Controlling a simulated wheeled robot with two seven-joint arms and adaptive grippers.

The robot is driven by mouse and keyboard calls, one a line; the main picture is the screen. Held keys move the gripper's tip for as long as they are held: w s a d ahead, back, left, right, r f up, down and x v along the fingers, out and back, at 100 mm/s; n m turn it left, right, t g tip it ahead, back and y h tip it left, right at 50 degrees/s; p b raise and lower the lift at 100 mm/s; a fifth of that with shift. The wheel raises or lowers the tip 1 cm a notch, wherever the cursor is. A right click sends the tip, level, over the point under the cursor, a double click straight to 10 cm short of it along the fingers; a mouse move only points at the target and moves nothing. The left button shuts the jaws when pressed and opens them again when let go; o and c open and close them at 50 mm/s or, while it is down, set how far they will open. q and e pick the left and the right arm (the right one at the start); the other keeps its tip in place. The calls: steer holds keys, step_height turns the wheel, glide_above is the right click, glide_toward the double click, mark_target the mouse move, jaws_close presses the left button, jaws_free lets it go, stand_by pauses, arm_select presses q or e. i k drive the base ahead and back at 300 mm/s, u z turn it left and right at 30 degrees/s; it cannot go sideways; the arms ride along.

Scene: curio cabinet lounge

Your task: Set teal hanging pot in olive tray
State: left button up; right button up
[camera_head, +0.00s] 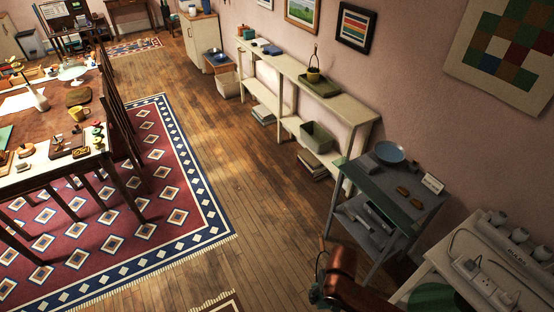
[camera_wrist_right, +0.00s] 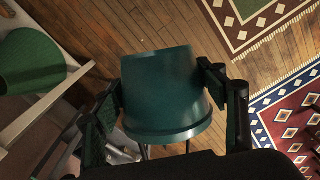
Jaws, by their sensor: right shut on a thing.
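The teal hanging pot (camera_wrist_right: 160,92) fills the middle of the right wrist view. My right gripper (camera_wrist_right: 163,88) is shut on it, with one finger on each side. Its wide rim faces the palm, and thin wires run from the rim toward the palm. In the head view the right gripper is low at the bottom edge, mostly hidden by my arm; a thin wire loop shows there. The olive tray (camera_head: 329,91) lies on top of the long cream shelf by the wall, well away from the gripper. My left gripper is not in view.
The cream shelf (camera_head: 350,108) also holds an olive bin (camera_head: 317,138) below. A grey cart (camera_head: 400,208) with a blue bowl (camera_head: 389,152) stands between the shelf and my arm. A white table with a power strip (camera_head: 480,282) is at right. Open wood floor lies left.

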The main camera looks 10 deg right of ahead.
mark_target(324, 91)
steer(key=u, duration=0.85)
steer(key=i, duration=2.85)
steer(key=z, duration=0.65)
steer(key=i, duration=1.25)
steer(key=z, duration=1.7)
steer(key=i, duration=0.9)
steer(key=z, duration=0.65)
